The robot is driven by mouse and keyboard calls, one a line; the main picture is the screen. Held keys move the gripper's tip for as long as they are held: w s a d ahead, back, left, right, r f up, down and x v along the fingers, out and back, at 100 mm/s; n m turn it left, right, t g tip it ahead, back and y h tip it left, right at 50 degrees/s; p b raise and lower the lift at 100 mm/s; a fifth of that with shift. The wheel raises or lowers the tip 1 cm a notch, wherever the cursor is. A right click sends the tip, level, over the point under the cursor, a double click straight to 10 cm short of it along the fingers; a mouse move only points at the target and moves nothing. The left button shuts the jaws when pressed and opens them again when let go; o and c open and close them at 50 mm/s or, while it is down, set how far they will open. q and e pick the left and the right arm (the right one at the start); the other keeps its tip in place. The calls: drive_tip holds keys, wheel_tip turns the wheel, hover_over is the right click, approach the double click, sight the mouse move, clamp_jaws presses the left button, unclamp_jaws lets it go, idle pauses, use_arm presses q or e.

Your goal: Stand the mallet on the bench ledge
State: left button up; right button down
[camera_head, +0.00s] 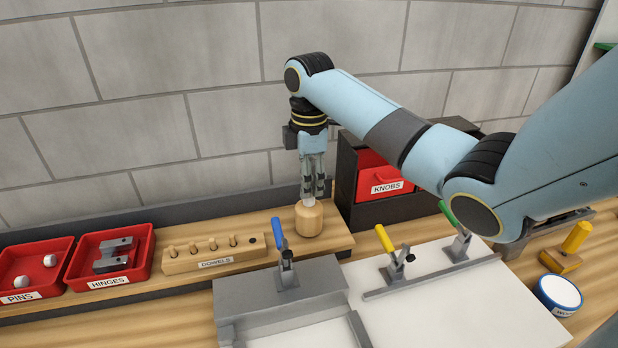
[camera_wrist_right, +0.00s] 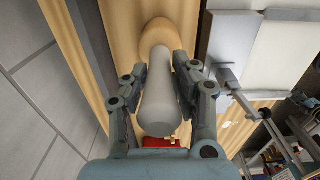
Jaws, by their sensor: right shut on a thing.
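The mallet (camera_head: 309,219) is upright, its round wooden head down and its pale grey handle up. The head is at the right part of the wooden bench ledge (camera_head: 338,238), beside the dowel block; I cannot tell whether it touches the ledge or hangs just above it. My right gripper (camera_head: 313,190) points straight down and is shut on the handle. In the right wrist view the handle (camera_wrist_right: 158,98) lies between the fingers of the right gripper (camera_wrist_right: 160,82), with the wooden head beyond. My left gripper is not in view.
A dowel block (camera_head: 212,259) and red bins of hinges (camera_head: 144,243) and pins (camera_head: 62,249) sit to the left. A dark cabinet with a red knobs drawer (camera_head: 372,185) stands close on the right. A blue-handled clamp (camera_head: 285,262) rises in front. The wall is behind.

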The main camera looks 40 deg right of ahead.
drive_tip(key=shift+f, duration=0.15)
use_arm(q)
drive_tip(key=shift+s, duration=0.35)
use_arm(e)
drive_tip(key=c, duration=1)
unclamp_jaws()
drive_tip(key=shift+f, duration=0.15)
drive_tip(key=shift+c, duration=0.2)
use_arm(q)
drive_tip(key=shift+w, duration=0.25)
